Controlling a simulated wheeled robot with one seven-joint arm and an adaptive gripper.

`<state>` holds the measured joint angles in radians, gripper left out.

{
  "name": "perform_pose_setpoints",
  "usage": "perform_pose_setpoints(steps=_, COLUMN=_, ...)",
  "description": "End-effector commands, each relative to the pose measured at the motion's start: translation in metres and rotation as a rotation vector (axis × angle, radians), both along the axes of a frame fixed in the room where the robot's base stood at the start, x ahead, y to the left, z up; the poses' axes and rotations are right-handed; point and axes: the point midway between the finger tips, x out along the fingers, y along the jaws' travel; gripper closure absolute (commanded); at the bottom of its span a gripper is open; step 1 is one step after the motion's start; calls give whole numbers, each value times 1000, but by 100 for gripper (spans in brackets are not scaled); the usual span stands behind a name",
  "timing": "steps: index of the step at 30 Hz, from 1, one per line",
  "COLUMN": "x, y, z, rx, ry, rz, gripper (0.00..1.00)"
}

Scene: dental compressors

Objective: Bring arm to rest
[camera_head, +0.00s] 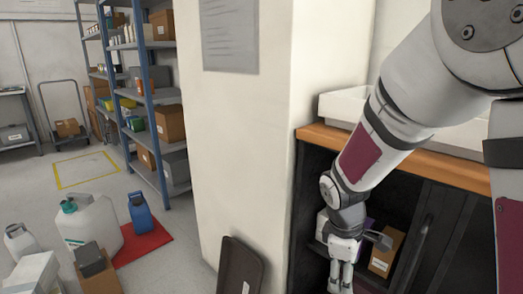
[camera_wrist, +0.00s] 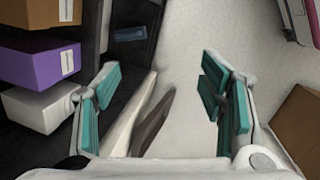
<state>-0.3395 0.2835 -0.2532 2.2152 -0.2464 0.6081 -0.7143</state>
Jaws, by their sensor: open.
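My arm reaches down on the right of the head view, in front of an open dark cabinet (camera_head: 310,165). My gripper (camera_head: 341,280) hangs at its end, pointing down. In the wrist view my gripper (camera_wrist: 160,100) shows two teal-padded fingers wide apart. Nothing is between the pads; floor and a dark panel lie well below. The fingers are beside the cabinet's boxes, and I cannot tell the exact gap.
The cabinet holds a brown box (camera_head: 385,252), a purple box (camera_wrist: 40,65) and a white box (camera_wrist: 42,106). A dark panel (camera_head: 240,268) leans on the white pillar (camera_head: 245,130). Jugs (camera_head: 88,222) stand on the floor at left; shelves (camera_head: 150,100) stand behind.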

Motion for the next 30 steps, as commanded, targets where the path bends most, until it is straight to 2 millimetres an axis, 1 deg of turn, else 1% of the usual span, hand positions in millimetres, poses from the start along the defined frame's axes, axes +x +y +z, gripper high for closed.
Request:
perform_pose_setpoints(steps=1, x=-13, y=-2, z=18, rx=24, ry=-12, rz=-64, gripper=36)
perform_pose_setpoints(steps=3, x=-31, y=-4, z=39, rx=51, ry=-19, rz=-150, gripper=36)
perform_pose_setpoints(steps=5, x=-48, y=-6, z=55, rx=73, ry=-22, rz=-225, gripper=36)
perform_pose_setpoints(steps=6, x=-60, y=-7, z=65, rx=87, ry=-24, rz=-271, gripper=36)
perform_pose_setpoints(steps=8, x=-78, y=-8, z=80, rx=108, ry=-28, rz=-342, gripper=36)
perform_pose_setpoints(steps=12, x=-123, y=-9, z=109, rx=149, ry=-34, rz=-500, gripper=36)
perform_pose_setpoints(steps=14, x=-143, y=-9, z=120, rx=165, ry=-36, rz=-565, gripper=36)
perform_pose_setpoints(steps=15, x=-157, y=-9, z=126, rx=175, ry=-37, rz=-610, gripper=36)
perform_pose_setpoints(steps=17, x=-177, y=-8, z=134, rx=186, ry=-39, rz=-672, gripper=36)
perform_pose_setpoints(steps=18, x=-191, y=-8, z=138, rx=194, ry=-40, rz=-714, gripper=36)
perform_pose_setpoints(steps=21, x=-221, y=-6, z=146, rx=208, ry=-42, rz=-806, gripper=36)
perform_pose_setpoints(steps=24, x=-245, y=-4, z=151, rx=218, ry=-43, rz=-880, gripper=36)
perform_pose_setpoints(steps=30, x=-283, y=1, z=153, rx=228, ry=-47, rz=-997, gripper=36)
